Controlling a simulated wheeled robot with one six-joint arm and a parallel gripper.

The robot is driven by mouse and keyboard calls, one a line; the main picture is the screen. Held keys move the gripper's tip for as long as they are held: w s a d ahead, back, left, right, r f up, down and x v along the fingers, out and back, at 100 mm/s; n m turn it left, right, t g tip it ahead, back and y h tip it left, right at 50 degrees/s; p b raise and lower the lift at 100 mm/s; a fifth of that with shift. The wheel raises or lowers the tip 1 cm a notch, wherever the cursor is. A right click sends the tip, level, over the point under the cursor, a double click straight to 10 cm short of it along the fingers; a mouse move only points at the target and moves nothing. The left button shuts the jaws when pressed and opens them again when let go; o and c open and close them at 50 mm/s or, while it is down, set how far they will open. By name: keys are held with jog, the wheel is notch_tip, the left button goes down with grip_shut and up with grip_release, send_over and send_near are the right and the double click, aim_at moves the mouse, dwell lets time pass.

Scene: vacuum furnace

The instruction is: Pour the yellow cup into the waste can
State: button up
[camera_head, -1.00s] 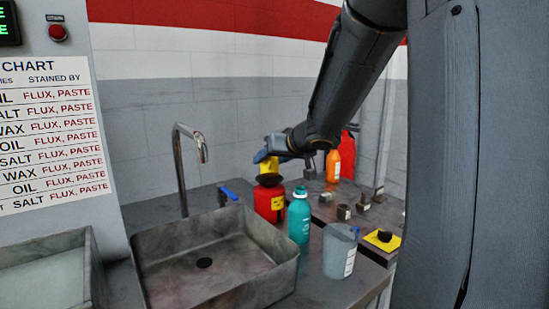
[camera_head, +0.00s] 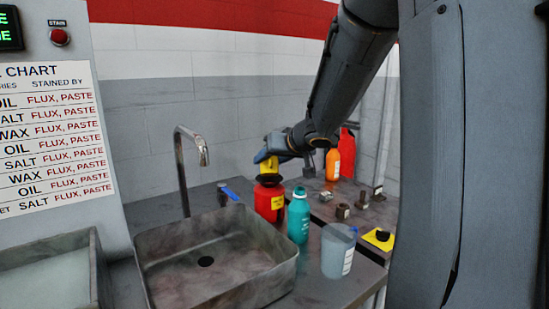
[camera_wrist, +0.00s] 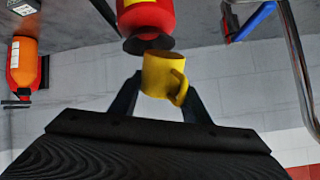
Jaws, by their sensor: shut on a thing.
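The yellow cup (camera_wrist: 163,74) is between the fingers of my gripper (camera_wrist: 162,88) in the wrist view, with its handle toward the lower right. My gripper is shut on it. In the head view the yellow cup (camera_head: 268,165) is partly covered by my gripper (camera_head: 266,157). The cup is just above the red waste can (camera_head: 269,203), which has a yellow label and a black funnel-like top. That red can is also at the top of the wrist view (camera_wrist: 147,16). I cannot tell the cup's exact tilt or what is inside it.
A teal bottle (camera_head: 298,218) and a clear beaker (camera_head: 338,255) stand near the sink (camera_head: 160,268). An orange bottle (camera_head: 332,166) and a red container (camera_head: 347,150) are behind on the right. Small dark parts (camera_head: 342,211) lie on the counter. The faucet (camera_head: 181,170) rises at left.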

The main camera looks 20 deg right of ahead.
jog(key=shift+w+r+m+g+p, duration=0.2)
jog(key=shift+g+p, duration=0.7)
jog(key=shift+p, duration=4.1)
jog(key=shift+d+r+g+y+p, duration=0.1)
jog(key=shift+r+g+y+p, duration=0.25)
jog(key=shift+p, duration=2.25)
dwell(0.4)
